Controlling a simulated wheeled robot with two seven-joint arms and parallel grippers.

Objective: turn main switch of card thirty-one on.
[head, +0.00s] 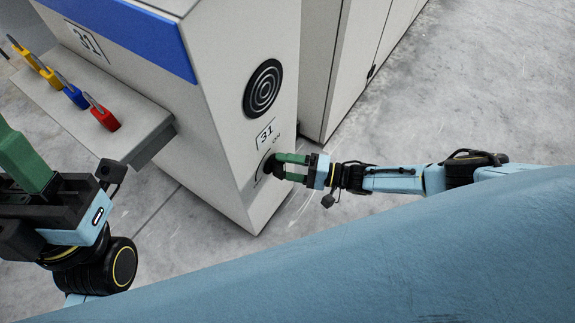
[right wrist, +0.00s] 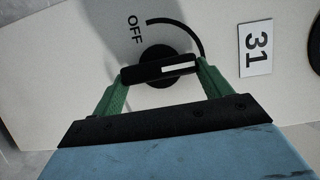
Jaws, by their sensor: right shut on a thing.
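The main switch (head: 269,167) is a round black knob with a bar handle, low on the end face of the pale card marked 31 (head: 266,134). In the right wrist view the switch (right wrist: 159,55) has a white line on its bar. The line points right, towards the 31 plate (right wrist: 256,48) and the arc's lower right end, away from the OFF label (right wrist: 135,30). My right gripper (right wrist: 160,70) is shut on the bar, one green finger at each end. My left gripper (head: 25,158) is at the left edge, away from the switch; its fingertips do not show clearly.
A round black grille (head: 263,88) sits above the switch. Another pale cabinet (head: 350,60) stands behind. Grey floor (head: 480,90) is clear at the right.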

